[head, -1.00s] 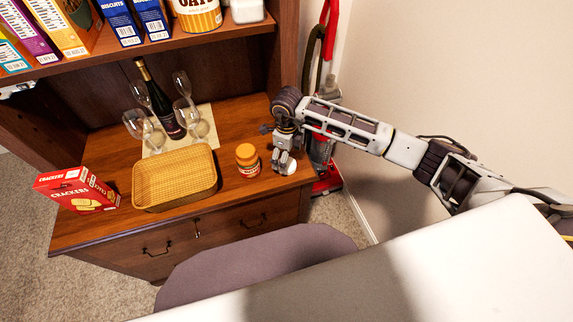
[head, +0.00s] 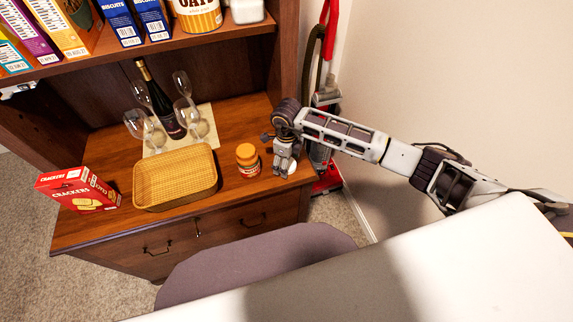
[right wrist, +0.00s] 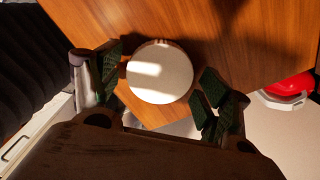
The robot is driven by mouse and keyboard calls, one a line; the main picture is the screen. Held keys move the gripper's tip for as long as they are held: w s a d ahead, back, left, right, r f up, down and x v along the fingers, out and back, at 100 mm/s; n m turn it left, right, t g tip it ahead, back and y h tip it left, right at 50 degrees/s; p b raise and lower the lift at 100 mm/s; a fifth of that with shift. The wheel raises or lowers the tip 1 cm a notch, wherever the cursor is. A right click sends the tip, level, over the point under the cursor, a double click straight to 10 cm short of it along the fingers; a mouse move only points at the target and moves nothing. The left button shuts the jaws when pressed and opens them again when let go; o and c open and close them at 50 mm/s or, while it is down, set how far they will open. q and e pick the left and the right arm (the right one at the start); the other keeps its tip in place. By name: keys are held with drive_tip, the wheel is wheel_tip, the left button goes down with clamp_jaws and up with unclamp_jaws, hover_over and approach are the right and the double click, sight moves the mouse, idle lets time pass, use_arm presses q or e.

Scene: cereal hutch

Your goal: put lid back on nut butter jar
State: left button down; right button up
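The nut butter jar (head: 247,161) stands upright on the wooden counter, with an orange-brown top part and a red and white label. The round white lid (right wrist: 160,72) lies on the counter near its right front corner, to the right of the jar. In the head view the lid (head: 292,168) is partly hidden by my gripper. My right gripper (head: 284,171) is low over the lid, pointing down. In the right wrist view the right gripper's (right wrist: 162,86) dark green finger pads are spread on either side of the lid, with a gap visible at the right pad. My left gripper is not seen.
A wicker basket (head: 175,178) stands left of the jar, and a red cracker box (head: 78,188) farther left. A wine bottle (head: 165,105) and several glasses stand on a mat (head: 157,147) behind. A shelf (head: 150,50) overhangs the back. A red vacuum (head: 326,150) is beside the hutch.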

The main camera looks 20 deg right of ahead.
drive_tip(key=c, duration=0.4)
drive_tip(key=shift+r, duration=0.15)
drive_tip(key=shift+r+b, duration=0.35)
drive_tip(key=shift+r, duration=4.5)
